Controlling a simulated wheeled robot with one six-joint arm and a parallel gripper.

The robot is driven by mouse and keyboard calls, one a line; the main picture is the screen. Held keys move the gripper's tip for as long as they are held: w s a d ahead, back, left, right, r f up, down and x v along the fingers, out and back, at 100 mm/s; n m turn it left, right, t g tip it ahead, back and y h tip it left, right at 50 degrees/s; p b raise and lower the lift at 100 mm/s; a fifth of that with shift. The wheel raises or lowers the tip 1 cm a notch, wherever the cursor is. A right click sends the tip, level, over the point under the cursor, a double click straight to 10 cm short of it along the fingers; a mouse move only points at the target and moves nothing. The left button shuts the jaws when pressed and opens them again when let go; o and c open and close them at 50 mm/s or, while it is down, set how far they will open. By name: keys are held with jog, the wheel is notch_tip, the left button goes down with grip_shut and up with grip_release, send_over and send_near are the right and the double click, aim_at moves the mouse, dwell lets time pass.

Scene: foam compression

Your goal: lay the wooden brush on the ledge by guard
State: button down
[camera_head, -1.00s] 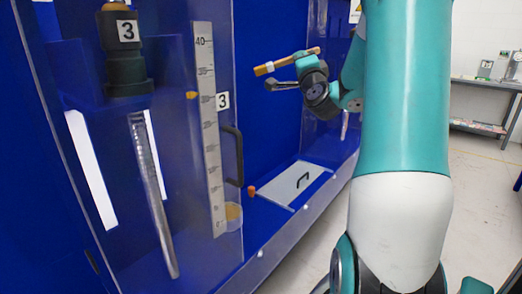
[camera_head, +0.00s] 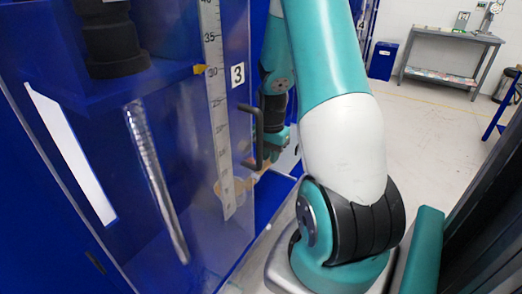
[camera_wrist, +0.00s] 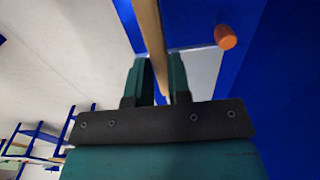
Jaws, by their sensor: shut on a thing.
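The wooden brush (camera_wrist: 149,32) is a long tan bar in the wrist view, running up and away between the two fingers of my gripper (camera_wrist: 160,80). My gripper is shut on it. In the head view my gripper (camera_head: 270,158) is low, beside the guard's dark handle, and only a small tan part of the brush (camera_head: 263,169) shows near it. The clear guard (camera_head: 236,130) with a ruler and a "3" label stands left of my gripper. The blue ledge (camera_head: 281,187) runs below my gripper; my arm hides much of it.
In the wrist view, an orange knob (camera_wrist: 226,37) stands on a blue surface right of the brush, near a grey plate (camera_wrist: 204,72). The dark handle (camera_head: 250,132) juts from the guard close to my gripper. Open floor lies to the right, with a grey bench (camera_head: 447,58) farther back.

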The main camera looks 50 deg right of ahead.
aim_at(269, 188)
jog(key=shift+s+a+f, duration=0.25)
jog(key=shift+f, duration=0.15)
notch_tip(269, 188, down, 8)
jog(key=b, duration=0.7)
jog(key=shift+w+f, duration=0.1)
jog(key=shift+f, duration=0.05)
jog(key=shift+f, duration=0.4)
jog(key=c, duration=1)
grip_release()
jog(key=shift+r, duration=0.1)
jog(key=r, duration=1.7)
jog(key=shift+a+r+p, duration=0.15)
jog(key=shift+a+p, duration=0.05)
jog(key=shift+p, duration=0.2)
